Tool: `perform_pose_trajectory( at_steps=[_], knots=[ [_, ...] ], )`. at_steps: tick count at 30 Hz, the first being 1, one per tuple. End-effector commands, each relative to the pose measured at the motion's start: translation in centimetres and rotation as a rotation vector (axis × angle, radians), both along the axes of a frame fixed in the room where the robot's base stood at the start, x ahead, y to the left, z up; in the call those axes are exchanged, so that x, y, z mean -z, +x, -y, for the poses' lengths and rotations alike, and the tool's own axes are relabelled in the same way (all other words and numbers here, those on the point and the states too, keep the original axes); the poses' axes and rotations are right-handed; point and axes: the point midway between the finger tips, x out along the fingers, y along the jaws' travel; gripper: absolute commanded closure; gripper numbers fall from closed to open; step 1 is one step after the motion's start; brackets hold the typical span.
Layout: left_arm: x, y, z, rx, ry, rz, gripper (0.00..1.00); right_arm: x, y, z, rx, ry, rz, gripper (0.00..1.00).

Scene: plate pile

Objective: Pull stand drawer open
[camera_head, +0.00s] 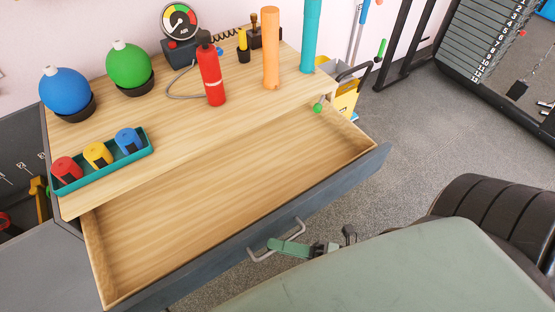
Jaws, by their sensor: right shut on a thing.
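The stand drawer (225,220) is pulled well out from under the wooden stand top (200,135). Its wooden inside looks empty, and its dark grey front faces the lower right. A grey bar handle (262,257) sits on that front. My right gripper (282,245) is at the handle, shut on it, with its green finger crossing the bar. Part of the handle is hidden behind the finger. My left gripper is not in view.
On the stand are a blue ball (65,90), a green ball (129,65), a teal tray (104,174) with coloured weights, a red extinguisher-like bottle (211,72), an orange cylinder (271,50) and a gauge (180,20). Grey floor (415,125) lies clear to the right.

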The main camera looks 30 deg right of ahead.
Motion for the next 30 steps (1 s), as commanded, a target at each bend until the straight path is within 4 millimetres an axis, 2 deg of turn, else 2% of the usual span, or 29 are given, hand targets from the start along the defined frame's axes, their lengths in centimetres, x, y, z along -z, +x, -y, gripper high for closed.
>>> perform_pose_trajectory(
  at_steps=[3,4,6,17,30],
  knots=[
    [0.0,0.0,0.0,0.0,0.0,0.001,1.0,0.1,0.0,0.1,0.002,-0.001,-0.003,1.0],
    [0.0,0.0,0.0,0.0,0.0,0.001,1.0,0.1,0.0,0.1,0.002,-0.001,-0.003,0.81],
    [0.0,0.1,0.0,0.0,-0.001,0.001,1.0,0.1,0.0,0.1,0.002,-0.001,-0.003,0.67],
    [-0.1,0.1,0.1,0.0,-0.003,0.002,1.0,0.1,-0.3,0.3,0.0,-0.001,-0.003,0.67],
    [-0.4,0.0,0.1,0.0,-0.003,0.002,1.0,1.1,-4.7,5.1,0.001,-0.002,-0.003,0.67]
  ],
)
